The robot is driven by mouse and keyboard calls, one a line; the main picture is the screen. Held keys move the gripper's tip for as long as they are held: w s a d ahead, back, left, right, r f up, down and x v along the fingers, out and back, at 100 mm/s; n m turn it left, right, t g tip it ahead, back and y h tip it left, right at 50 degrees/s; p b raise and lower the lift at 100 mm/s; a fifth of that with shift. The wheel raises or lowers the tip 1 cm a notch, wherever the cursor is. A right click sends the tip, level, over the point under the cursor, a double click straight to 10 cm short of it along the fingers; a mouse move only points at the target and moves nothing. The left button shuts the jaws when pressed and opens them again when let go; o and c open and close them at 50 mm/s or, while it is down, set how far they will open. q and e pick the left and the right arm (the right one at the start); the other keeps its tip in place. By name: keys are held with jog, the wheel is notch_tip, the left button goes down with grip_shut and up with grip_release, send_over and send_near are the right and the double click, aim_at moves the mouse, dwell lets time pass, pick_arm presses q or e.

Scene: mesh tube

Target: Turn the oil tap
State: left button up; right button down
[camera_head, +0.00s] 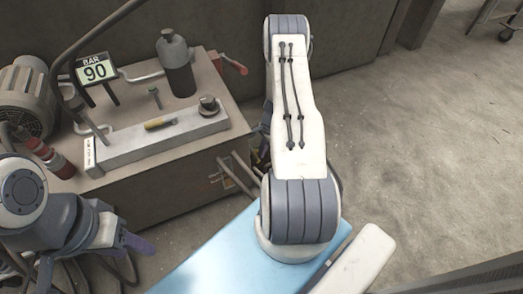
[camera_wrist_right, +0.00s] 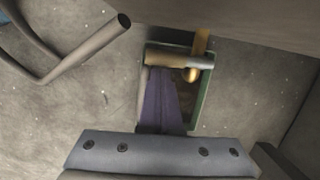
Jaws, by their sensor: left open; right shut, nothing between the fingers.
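The tap (camera_wrist_right: 200,42) is brass-coloured in the right wrist view, with a horizontal cylindrical part and a rounded end, beside the machine's edge. It sits over a green-rimmed container (camera_wrist_right: 207,105). My right gripper (camera_wrist_right: 161,72) has its purple fingers together and empty, with the tips at the tap's horizontal part; I cannot tell whether they touch. In the head view my right arm hides most of the tap area. My left gripper (camera_head: 136,244) is open and empty at the lower left, in front of the machine.
Pipes (camera_wrist_right: 85,48) stick out near my right gripper. Open floor (camera_head: 430,130) lies to the right.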

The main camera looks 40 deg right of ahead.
jog(key=shift+a+f, duration=0.1)
jog(key=shift+a, duration=0.45)
jog(key=s+d+r+p, duration=0.1)
jog(key=d+r+p, duration=0.5)
jog(key=r, duration=0.4)
jog(key=shift+s+d+r, duration=0.25)
jog(key=shift+d, duration=0.25)
